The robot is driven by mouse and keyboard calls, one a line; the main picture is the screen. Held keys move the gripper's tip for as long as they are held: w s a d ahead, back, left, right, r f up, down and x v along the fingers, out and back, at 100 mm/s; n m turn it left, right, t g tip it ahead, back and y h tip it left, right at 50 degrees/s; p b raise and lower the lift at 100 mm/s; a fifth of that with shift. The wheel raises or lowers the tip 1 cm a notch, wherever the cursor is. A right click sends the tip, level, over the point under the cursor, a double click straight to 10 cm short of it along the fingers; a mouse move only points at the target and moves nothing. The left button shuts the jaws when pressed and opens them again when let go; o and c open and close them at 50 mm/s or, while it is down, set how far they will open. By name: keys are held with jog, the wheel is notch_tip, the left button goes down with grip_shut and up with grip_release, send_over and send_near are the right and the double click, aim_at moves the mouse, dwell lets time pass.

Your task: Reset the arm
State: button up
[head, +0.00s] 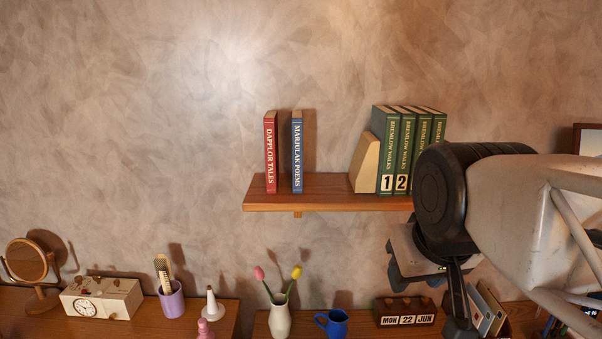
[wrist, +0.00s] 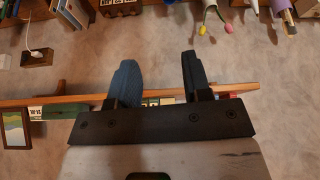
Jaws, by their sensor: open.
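My gripper (head: 428,290) hangs at the right of the head view, in front of the right end of the wall shelf and below it. In the wrist view, my gripper (wrist: 158,72) shows two dark fingers spread apart with nothing between them. My pale arm comes in from the right and hides part of the shelf's right end and some things below it.
The wooden wall shelf (head: 300,201) holds a red book (head: 270,152), a blue book (head: 297,152), a bookend (head: 365,164) and several green volumes (head: 386,150). Below stand a vase (head: 279,317), a blue mug (head: 333,323) and a calendar (head: 405,311). The upper left wall is clear.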

jog(key=s+d+f+m, duration=0.1)
jog(key=s+d+f, duration=0.2)
jog(key=s, duration=0.2)
notch_tip(320, 180, down, 9)
jog(key=w+g, duration=0.1)
jog(key=g, duration=0.1)
jog(key=shift+w+m+g+h, duration=0.15)
jog(key=shift+m+g+h, duration=0.15)
jog(key=shift+a+f, duration=0.1)
dwell(1.6)
